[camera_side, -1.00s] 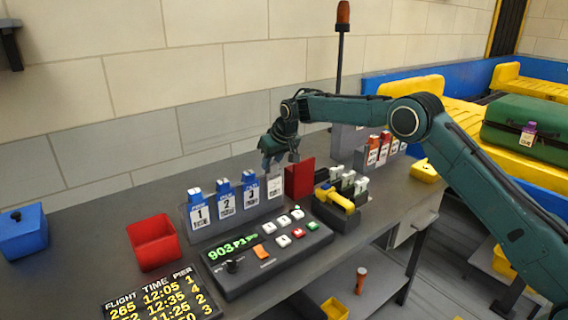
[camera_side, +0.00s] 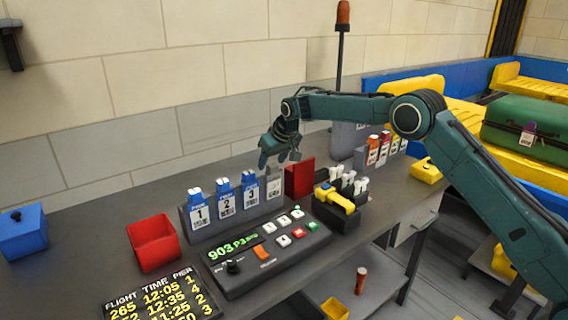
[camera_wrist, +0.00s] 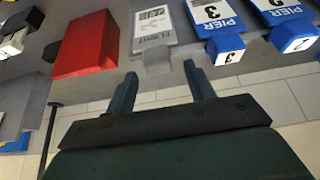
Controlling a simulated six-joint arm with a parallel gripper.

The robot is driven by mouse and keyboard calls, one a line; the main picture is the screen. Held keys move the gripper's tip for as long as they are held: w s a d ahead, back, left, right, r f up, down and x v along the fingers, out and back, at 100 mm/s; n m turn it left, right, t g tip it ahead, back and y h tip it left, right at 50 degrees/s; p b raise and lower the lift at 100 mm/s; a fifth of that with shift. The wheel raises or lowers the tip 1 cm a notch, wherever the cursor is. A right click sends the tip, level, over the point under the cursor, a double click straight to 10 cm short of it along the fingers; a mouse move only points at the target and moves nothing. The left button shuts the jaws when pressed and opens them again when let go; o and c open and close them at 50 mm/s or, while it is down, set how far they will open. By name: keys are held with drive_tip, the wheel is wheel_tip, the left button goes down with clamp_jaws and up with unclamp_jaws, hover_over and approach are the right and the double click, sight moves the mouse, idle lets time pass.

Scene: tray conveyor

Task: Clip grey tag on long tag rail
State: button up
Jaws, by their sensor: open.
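The grey tag (camera_side: 275,188), with a white printed face, hangs upright at the right end of the long grey tag rail (camera_side: 184,219). Blue pier tags 1, 2 and 3 (camera_side: 250,192) hang to its left on the same rail. My gripper (camera_side: 279,162) is open and empty just above the grey tag, apart from it. In the wrist view the grey tag (camera_wrist: 152,30) and its grey clip lie just beyond my two spread fingertips (camera_wrist: 160,76), with the clip roughly in line with the gap between them.
A red block (camera_side: 299,178) stands close right of the grey tag. A black holder (camera_side: 338,213) with several white-topped pieces and a yellow-handled tool is in front of it. A button console (camera_side: 263,258) lies before the rail. A red bin (camera_side: 153,242) stands left.

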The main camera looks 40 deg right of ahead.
drive_tip(key=v, duration=1.3)
drive_tip(key=shift+s+r, duration=0.15)
drive_tip(key=s+d+r, duration=0.1)
drive_tip(key=s+r, duration=0.4)
drive_tip(key=s, duration=0.6)
drive_tip(key=s+r, duration=0.5)
drive_tip(key=s, duration=0.7)
drive_tip(key=s+f, duration=0.4)
drive_tip(key=s, duration=0.8)
drive_tip(key=s+d+f, duration=0.1)
drive_tip(key=s+f, duration=0.3)
drive_tip(key=s, duration=0.8)
drive_tip(key=shift+s, duration=0.2)
drive_tip(key=shift+f, duration=0.15)
